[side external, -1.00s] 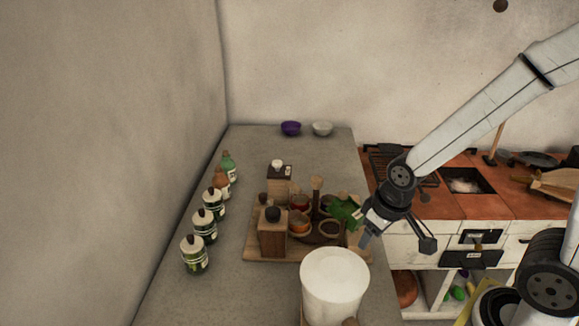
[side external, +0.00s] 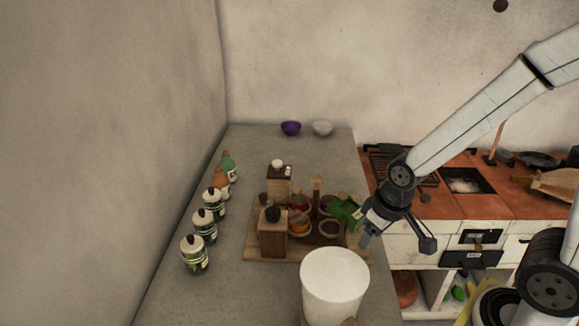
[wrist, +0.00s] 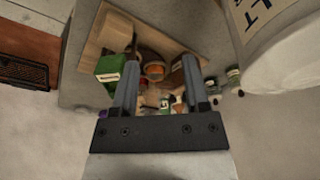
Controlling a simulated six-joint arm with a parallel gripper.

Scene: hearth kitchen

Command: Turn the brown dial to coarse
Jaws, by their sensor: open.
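Two wooden boxes with knobs stand on a wooden tray (side external: 252,253). The near box (side external: 272,240) has a dark round knob (side external: 273,214) on top. The far box (side external: 278,186) has a white knob (side external: 277,163) and a small pale label. I cannot tell which part is the brown dial, and no coarse mark is readable. My gripper (side external: 366,240) is open and empty at the tray's right side, apart from both boxes. In the wrist view my open gripper (wrist: 160,60) points towards the tray, with small bowls visible between its fingers.
A green box (side external: 345,212) is close beside my gripper. Small bowls (side external: 299,223) crowd the tray. A large white container (side external: 335,280) stands in front of it. Several jars (side external: 204,226) line the left wall. The counter behind the tray is mostly clear, with two bowls (side external: 291,128) at the back.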

